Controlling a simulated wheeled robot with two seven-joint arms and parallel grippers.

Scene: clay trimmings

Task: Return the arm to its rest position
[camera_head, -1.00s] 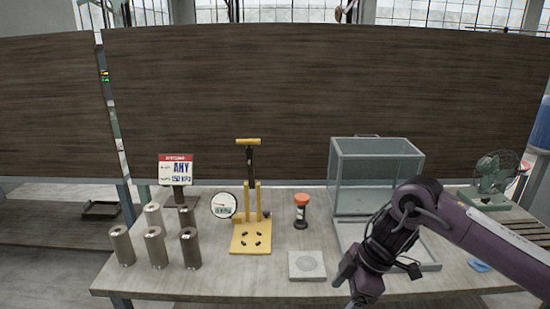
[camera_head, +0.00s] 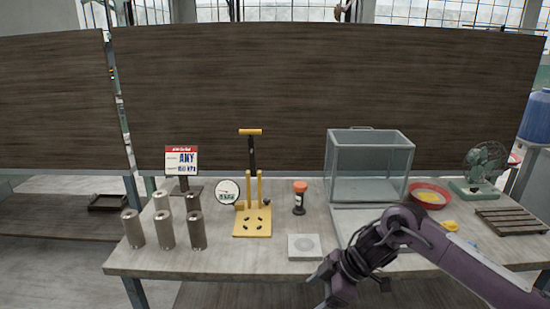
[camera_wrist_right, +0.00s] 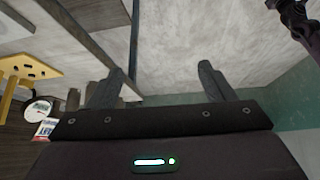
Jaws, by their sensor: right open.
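My right arm (camera_head: 440,250) comes in from the right in the head view, bent over the table's front right part. Its gripper is at the bottom edge there, partly cut off. In the right wrist view my right gripper (camera_wrist_right: 162,82) has its two dark fingers wide apart, with nothing between them. Pale floor shows beyond the fingers. A dark purple arm part of mine (camera_wrist_right: 295,22) shows at the upper right of that view. My left gripper does not show in either view.
The table (camera_head: 270,262) holds several metal cylinders (camera_head: 165,229), a sign (camera_head: 181,160), a gauge (camera_head: 227,191), a yellow-based pump (camera_head: 252,222), an orange-capped bottle (camera_head: 299,198), a pale square plate (camera_head: 304,247), a clear box (camera_head: 368,165), a red bowl (camera_head: 412,192), a fan (camera_head: 487,163) and a slatted rack (camera_head: 512,221).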

